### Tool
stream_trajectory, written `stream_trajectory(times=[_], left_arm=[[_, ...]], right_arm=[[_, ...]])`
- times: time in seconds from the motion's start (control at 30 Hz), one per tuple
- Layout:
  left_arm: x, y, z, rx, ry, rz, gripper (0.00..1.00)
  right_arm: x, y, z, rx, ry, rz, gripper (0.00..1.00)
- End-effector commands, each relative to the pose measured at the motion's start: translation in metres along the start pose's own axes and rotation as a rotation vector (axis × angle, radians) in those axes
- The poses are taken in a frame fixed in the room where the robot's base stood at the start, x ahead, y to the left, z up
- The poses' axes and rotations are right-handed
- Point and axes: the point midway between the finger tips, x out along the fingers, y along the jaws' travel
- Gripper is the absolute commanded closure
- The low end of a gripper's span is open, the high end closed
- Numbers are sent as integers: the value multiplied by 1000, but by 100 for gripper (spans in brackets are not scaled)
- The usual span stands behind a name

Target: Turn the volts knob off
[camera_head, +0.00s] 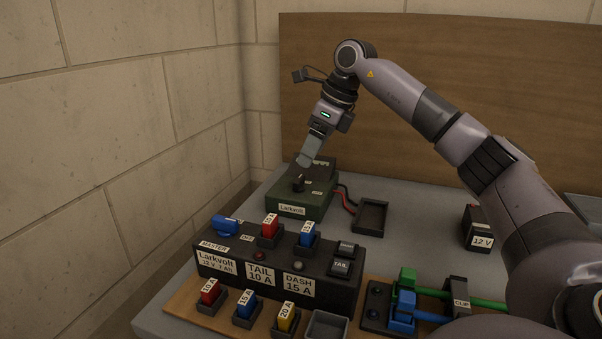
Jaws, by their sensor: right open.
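A dark green meter box (290,207) labelled Larkvolt stands at the back left of the bench, with a red and a black lead leaving its right side. A small dark knob (298,184) shows on its top face. My right gripper (301,172) reaches down over the box from the upper right, with its fingertips at or just above the knob. It is open, but the fingers hide part of the knob, and I cannot tell whether they touch it. The knob's setting is too small to read. My left gripper is not in view.
In front stands a black fuse panel (340,291) with fuses, a blue master switch (225,225) and rocker switches. An empty black tray (384,221) lies right of the meter. A 12 V battery (476,228) stands farther right. Walls close off the left and back.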

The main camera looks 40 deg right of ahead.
Motion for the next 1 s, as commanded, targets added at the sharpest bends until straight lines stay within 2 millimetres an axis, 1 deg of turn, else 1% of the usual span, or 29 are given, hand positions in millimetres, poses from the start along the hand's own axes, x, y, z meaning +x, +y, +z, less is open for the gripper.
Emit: stream_trajectory(times=[0.17,0.4,0.53,0.7,0.93,0.97,1.0], left_arm=[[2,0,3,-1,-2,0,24],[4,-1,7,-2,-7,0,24],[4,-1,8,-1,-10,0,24],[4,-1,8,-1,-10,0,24],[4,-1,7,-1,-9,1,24],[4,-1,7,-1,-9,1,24],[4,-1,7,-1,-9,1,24]], right_arm=[[12,0,-1,0,2,1,28],[48,0,-1,0,2,1,28],[64,0,-1,0,2,1,28],[72,0,-1,0,0,0,28],[73,0,-1,0,-1,0,28],[73,0,-1,0,-1,0,37],[73,0,-1,0,-1,0,50]])
